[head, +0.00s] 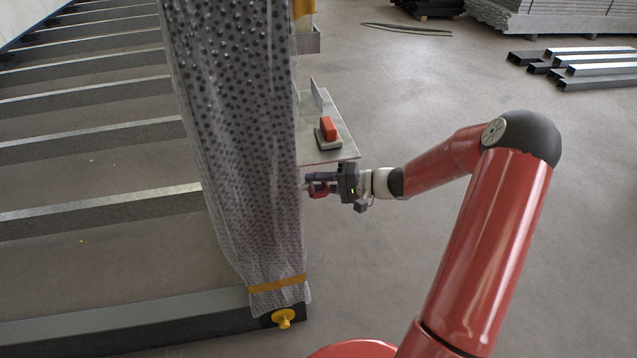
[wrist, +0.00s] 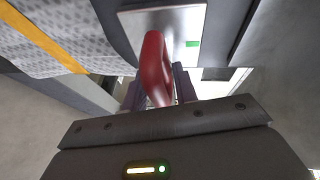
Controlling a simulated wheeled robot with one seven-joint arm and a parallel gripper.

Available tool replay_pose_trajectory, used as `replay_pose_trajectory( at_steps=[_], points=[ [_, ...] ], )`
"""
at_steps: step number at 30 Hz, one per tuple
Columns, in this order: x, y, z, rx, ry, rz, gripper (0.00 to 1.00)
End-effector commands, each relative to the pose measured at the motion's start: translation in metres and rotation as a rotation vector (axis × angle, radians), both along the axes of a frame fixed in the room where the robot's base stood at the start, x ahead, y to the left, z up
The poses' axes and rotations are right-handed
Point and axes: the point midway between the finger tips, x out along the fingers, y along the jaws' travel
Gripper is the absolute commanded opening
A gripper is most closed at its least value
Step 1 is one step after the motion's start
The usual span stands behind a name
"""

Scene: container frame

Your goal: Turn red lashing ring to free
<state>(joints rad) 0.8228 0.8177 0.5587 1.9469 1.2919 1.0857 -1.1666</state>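The red lashing ring (wrist: 153,68) is a thick red loop in front of a light metal plate (wrist: 188,22) with a small green mark (wrist: 193,43). In the head view the ring (head: 319,191) shows small at the side of the wrapped post, below a shelf. My gripper (wrist: 160,90) is at the ring. One dark finger is on each side of the ring, and the ring reaches back between them toward the palm. Any gap between fingers and ring is too small to make out. The ring's far end and mount are partly hidden.
A shelf plate (head: 338,152) with a red block (head: 329,126) on a grey base sits just above my gripper. The post (head: 250,150) is wrapped in patterned film, with an orange strap (head: 277,284) and yellow knob (head: 284,317) low down.

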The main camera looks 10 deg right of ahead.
Motion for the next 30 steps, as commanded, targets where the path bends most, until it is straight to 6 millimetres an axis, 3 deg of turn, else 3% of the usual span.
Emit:
replay_pose_trajectory(
  at_steps=[1,5,20,21,23,30],
  points=[
    [-0.0004,-0.0007,-0.0019,-0.004,0.003,-0.002,0.17],
    [-0.0006,-0.0012,-0.0032,-0.006,0.004,-0.002,0.01],
    [-0.0025,-0.0023,-0.0079,-0.01,0.079,-0.003,0.01],
    [-0.0026,-0.0024,-0.0081,-0.01,0.079,-0.002,0.27],
    [-0.0027,-0.0022,-0.0079,-0.01,0.079,-0.002,0.34],
    [-0.0019,-0.0014,-0.0052,-0.007,0.074,-0.001,0.38]
  ],
)
